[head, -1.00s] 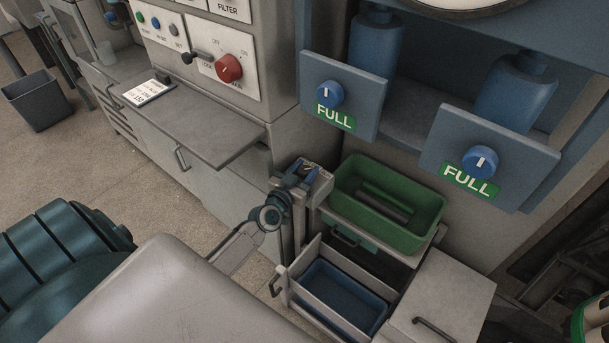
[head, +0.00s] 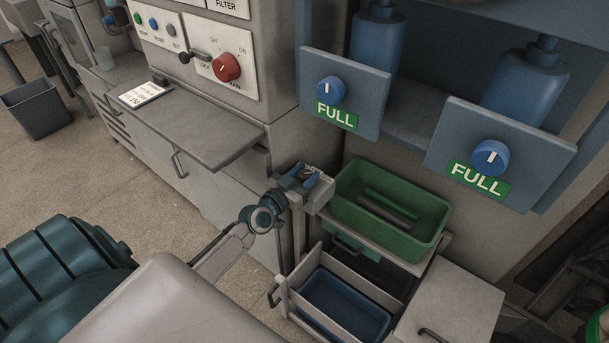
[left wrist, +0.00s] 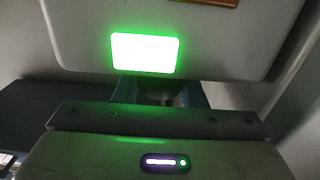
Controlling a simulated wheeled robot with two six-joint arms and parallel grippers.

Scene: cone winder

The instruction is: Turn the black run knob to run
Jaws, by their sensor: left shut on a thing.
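A small grey control box (head: 319,192) stands on a post left of the green bin. My left gripper (head: 303,178) reaches its top from the left, with its blue fingers closed there. The black run knob is mostly hidden by the fingers, and its turn position cannot be read. In the left wrist view, the two blue fingers (left wrist: 158,92) are shut on a dark, shadowed part between them, which fits the knob. Beyond them is a pale panel with a brightly lit green rectangle (left wrist: 145,52). My right gripper is not in view.
A green bin (head: 438,222) is right of the box, above an open drawer with a blue tray (head: 388,322). A grey shelf (head: 200,128) juts out at left, below a panel with a red knob (head: 227,67). Two blue knobs (head: 330,90) sit on plates marked FULL.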

